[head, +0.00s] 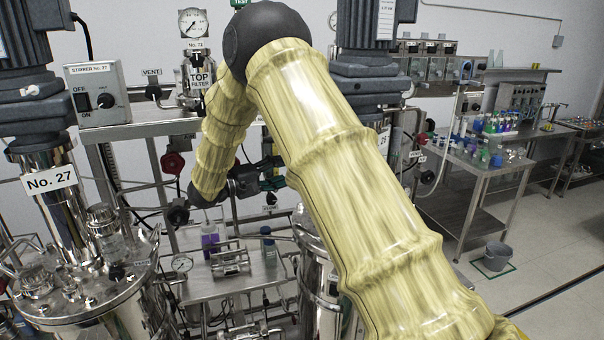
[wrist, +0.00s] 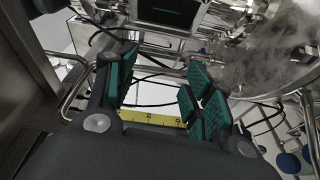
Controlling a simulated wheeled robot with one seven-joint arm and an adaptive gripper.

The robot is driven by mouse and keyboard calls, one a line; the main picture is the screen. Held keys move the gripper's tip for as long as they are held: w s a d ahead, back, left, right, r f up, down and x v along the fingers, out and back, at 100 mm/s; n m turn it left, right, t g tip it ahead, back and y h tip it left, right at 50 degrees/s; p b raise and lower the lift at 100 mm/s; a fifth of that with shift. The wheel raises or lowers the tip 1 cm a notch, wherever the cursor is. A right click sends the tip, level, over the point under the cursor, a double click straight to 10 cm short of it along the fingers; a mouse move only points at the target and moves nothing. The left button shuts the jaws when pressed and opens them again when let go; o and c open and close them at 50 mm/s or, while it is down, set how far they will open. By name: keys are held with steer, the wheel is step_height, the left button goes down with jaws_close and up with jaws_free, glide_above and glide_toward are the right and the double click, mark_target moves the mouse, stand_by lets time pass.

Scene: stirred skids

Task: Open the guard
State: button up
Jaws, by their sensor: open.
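My gripper (wrist: 160,92) is open in the wrist view, with a teal-padded finger on each side. The gap between the fingers holds nothing. In the head view my gripper is small and partly hidden behind my arm, near the skid's middle pipework. I cannot identify the guard for certain. A low frame of metal bars (head: 230,260) stands on the skid's shelf below my gripper and may be it. Bent metal bars (wrist: 68,98) also show left of the fingers in the wrist view. I cannot tell whether these belong to the guard.
A steel vessel marked No. 27 (head: 62,180) stands at the left, with a switch box (head: 97,93) above. A purple-filled bottle (head: 209,240) and a blue-capped bottle (head: 267,243) stand near the bars.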

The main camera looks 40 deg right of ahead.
steer(key=m, duration=0.1)
steer(key=s+m+b, duration=0.1)
steer(key=m, duration=0.2)
steer(key=shift+s+d+r+t+b, duration=0.1)
steer(key=shift+s+t+b, duration=0.2)
steer(key=shift+s, duration=0.05)
jaws_close()
steer(key=s+m+t+b, duration=0.2)
steer(key=s+m+b, duration=0.35)
steer(key=m, duration=0.85)
steer(key=s+m+t+b, duration=0.2)
steer(key=s+m+b, duration=0.3)
steer(key=m, duration=0.9)
steer(key=d+p, duration=0.4)
steer(key=d, duration=0.1)
steer(key=d+p, duration=0.2)
steer(key=d, duration=0.1)
steer(key=shift+w+r, duration=0.35)
steer(key=shift+w+d+f+p, duration=0.1)
steer(key=shift+w+d+p, duration=0.1)
steer(key=shift+w+p, duration=0.35)
steer(key=shift+w+d+p, duration=0.15)
steer(key=shift+w+p, duration=0.3)
steer(key=shift+w, duration=0.2)
steer(key=shift+w+f+p, duration=0.1)
steer(key=shift+w+p, duration=0.35)
steer(key=shift+w, duration=0.4)
